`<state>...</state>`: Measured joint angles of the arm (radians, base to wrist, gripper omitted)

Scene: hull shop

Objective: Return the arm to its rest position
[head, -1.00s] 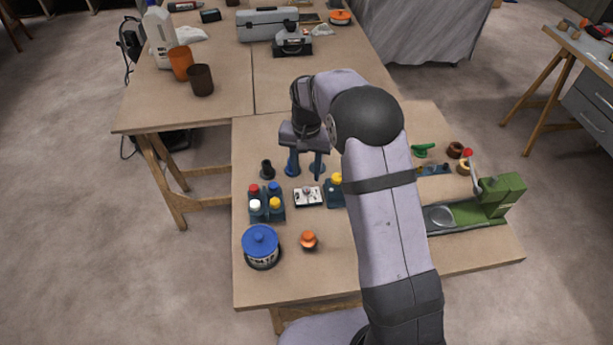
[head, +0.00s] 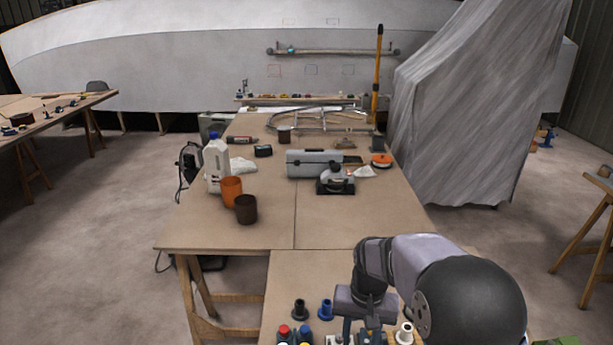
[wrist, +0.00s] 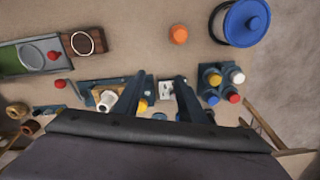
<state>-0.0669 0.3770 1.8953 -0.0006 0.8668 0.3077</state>
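My arm reaches in from the lower right of the head view, bent at a large dark joint. My gripper (head: 362,328) hangs fingers-down over the near bench (head: 285,268). In the wrist view its two dark fingers (wrist: 158,97) stand apart with nothing held between them. A small white block (wrist: 166,88) shows beyond and below the gap, on the bench. A white flanged piece (wrist: 107,100) stands beside the left finger, and it also shows in the head view (head: 405,332).
A rack of capped bottles (wrist: 211,95), a blue-lidded tub (wrist: 243,22) and an orange knob (wrist: 178,35) stand on the near bench. The far bench holds brown (head: 246,210) and orange (head: 231,190) cups, a white jug (head: 217,165) and a grey toolbox (head: 313,164).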

